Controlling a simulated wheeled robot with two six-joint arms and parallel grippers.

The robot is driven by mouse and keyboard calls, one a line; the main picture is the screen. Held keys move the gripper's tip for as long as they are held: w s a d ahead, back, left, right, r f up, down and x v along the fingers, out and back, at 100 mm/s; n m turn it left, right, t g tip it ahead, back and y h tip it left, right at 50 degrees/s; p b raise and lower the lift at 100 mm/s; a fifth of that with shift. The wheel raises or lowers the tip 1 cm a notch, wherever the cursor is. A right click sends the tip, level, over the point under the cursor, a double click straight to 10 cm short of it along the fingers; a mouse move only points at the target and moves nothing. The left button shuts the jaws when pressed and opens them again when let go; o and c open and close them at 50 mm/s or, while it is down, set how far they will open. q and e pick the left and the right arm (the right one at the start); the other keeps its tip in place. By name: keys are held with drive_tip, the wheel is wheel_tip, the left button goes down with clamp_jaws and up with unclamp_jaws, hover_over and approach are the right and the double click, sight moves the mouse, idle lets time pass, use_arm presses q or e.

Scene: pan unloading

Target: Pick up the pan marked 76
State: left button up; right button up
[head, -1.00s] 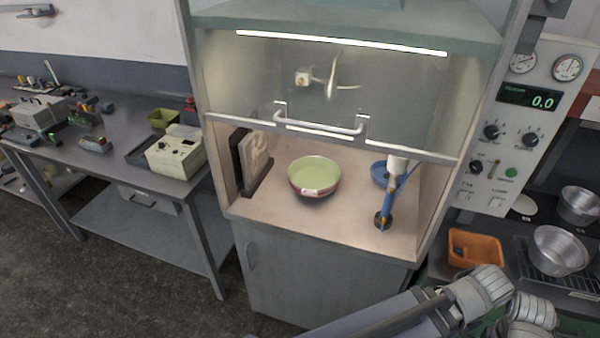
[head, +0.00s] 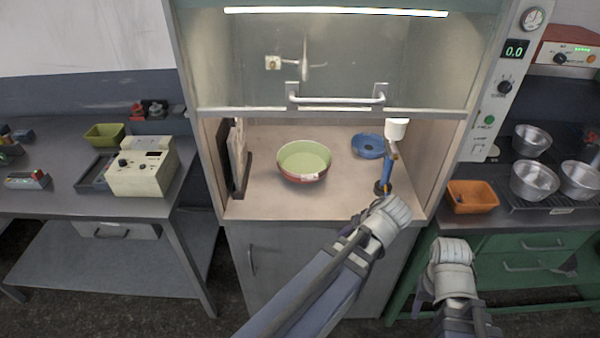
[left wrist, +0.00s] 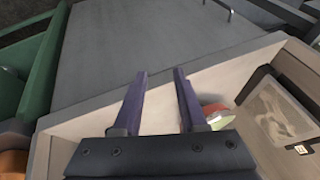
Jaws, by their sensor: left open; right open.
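A round pan (head: 304,160), red-brown outside and pale green inside, stands on the floor of the fume hood. It has a pale label at its front, too small to read. Part of this pan (left wrist: 216,114) shows in the left wrist view, just right of my left gripper (left wrist: 160,78), partly hidden by it. That gripper is open and empty over the hood's front edge. In the head view my left arm reaches toward that edge, its jaws not clearly visible. My right arm is at lower right, its jaws out of sight. No number 76 is legible.
A blue dish (head: 368,145) and a blue stand (head: 388,170) with a white top are right of the pan. A framed panel (head: 238,160) leans at left. The sash (head: 340,112) is raised. Several metal pans (head: 534,181) and an orange tray (head: 470,197) are on the right counter.

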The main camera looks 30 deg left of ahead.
use_arm(q)
drive_tip(key=w+a+n+t+y+b, duration=0.1)
drive_tip(key=w+a+n+y+b, duration=0.15)
drive_tip(key=a, duration=0.25)
drive_tip(key=w+a+n+y+b, duration=0.1)
drive_tip(key=w+a+n, duration=0.2)
drive_tip(key=a+n, duration=0.15)
drive_tip(key=n+t+y+b, duration=0.2)
drive_tip(key=n+y+b, duration=0.15)
drive_tip(key=n, duration=0.25)
approach(289, 172)
drive_tip(key=a, duration=0.1)
drive_tip(key=shift+y, duration=0.3)
drive_tip(key=shift+w+d+f+b+x, duration=0.1)
drive_tip(key=shift+b+x, duration=0.25)
drive_tip(key=shift+x, duration=1.1)
drive_tip(key=shift+w+d+f+b+x, duration=0.1)
drive_tip(key=shift+b+x, duration=0.25)
drive_tip(key=shift+x, duration=1.1)
drive_tip(key=shift+d+f+b+x, duration=0.15)
drive_tip(key=shift+b+x, duration=0.2)
drive_tip(key=shift+x, duration=1.15)
drive_tip(key=shift+s, duration=0.1)
clamp_jaws()
use_arm(e)
wheel_tip(289, 172, down, 11)
drive_tip(key=shift+r, duration=0.15)
